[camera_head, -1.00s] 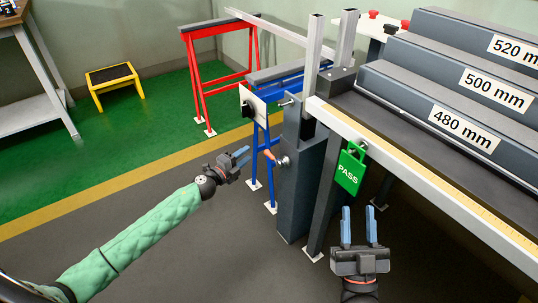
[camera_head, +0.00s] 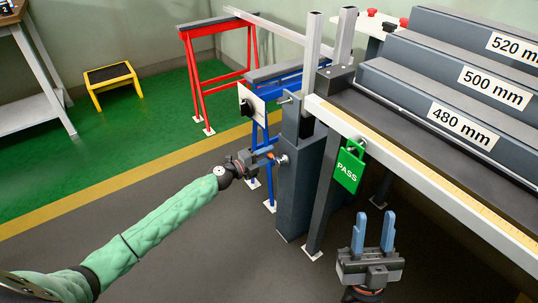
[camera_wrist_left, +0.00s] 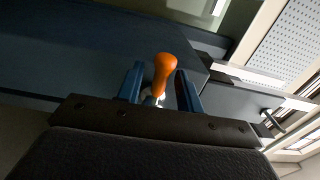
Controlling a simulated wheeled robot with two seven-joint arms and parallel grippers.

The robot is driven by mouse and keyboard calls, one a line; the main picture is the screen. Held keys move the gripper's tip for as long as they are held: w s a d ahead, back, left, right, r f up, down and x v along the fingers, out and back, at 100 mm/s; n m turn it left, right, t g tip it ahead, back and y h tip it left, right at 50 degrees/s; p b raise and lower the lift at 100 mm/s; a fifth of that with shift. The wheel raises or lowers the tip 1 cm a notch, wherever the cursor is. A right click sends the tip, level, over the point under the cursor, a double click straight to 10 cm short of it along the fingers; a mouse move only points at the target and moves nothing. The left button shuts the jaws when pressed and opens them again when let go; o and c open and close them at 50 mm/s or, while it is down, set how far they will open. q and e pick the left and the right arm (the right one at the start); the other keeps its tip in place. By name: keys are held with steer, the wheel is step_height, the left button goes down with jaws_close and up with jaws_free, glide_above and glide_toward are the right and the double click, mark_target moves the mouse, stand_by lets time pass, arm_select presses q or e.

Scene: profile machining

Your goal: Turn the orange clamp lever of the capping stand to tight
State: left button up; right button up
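The orange clamp lever (camera_wrist_left: 165,68) stands out from the dark grey post of the capping stand (camera_head: 298,185). In the head view only a bit of the lever (camera_head: 270,156) shows beside its round metal hub (camera_head: 283,159). My left gripper (camera_head: 268,145) is at the lever. In the left wrist view my left gripper's two blue fingers (camera_wrist_left: 160,88) are apart, one on each side of the lever, with gaps visible between. My right gripper (camera_head: 373,230) is open and empty, below the green PASS tag (camera_head: 348,167).
A bench with long grey blocks marked 480 mm (camera_head: 460,128), 500 mm and 520 mm fills the right side. Red (camera_head: 203,75) and blue trestles stand behind the post. A white plate with a black knob (camera_head: 246,103) is above my left gripper.

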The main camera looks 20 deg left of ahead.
arm_select(q)
steer(key=shift+w+d, duration=0.4)
steer(key=shift+w, duration=0.05)
jaws_close()
